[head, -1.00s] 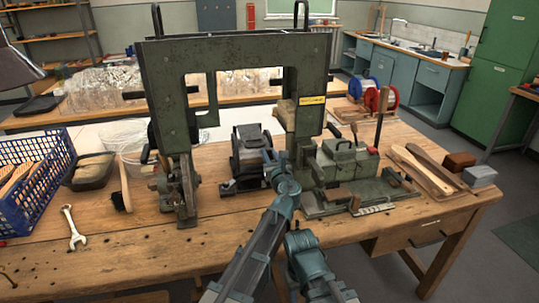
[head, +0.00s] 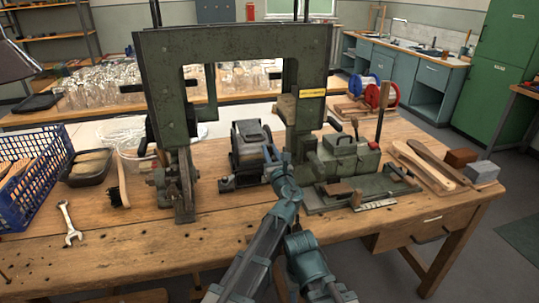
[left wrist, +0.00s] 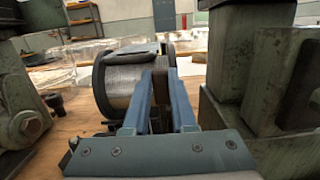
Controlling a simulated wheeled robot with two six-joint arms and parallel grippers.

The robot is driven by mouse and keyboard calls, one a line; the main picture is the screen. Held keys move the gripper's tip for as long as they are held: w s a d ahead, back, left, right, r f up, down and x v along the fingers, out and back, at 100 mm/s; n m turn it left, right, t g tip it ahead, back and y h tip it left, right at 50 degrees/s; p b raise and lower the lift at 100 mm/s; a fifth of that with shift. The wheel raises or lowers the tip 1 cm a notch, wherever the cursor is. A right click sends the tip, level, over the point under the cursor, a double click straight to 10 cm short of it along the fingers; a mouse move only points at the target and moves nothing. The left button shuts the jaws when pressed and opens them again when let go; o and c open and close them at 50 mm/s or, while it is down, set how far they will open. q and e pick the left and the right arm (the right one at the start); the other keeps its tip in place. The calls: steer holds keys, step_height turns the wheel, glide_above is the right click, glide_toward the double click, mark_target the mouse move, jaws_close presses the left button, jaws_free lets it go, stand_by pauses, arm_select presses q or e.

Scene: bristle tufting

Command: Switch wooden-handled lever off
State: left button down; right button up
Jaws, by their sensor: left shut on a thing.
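My left gripper (head: 273,156) reaches in at the middle of the bench, between the uprights of a green press-like frame (head: 230,45). In the left wrist view its two blue fingers (left wrist: 160,88) are closed on a narrow brown wooden-looking piece (left wrist: 166,92), which seems to be the lever's wooden handle. Most of it is hidden by the fingers. My right gripper is not in view.
A green block machine (head: 345,155) with a tall brown rod (head: 381,110) stands just right of my gripper. A blue crate (head: 30,165), a brush (head: 122,185) and a wrench (head: 69,222) lie to the left. The bench front (head: 140,250) is clear.

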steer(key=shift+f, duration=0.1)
arm_select(q)
steer(key=c, duration=0.7)
jaws_free()
steer(key=shift+s, duration=0.1)
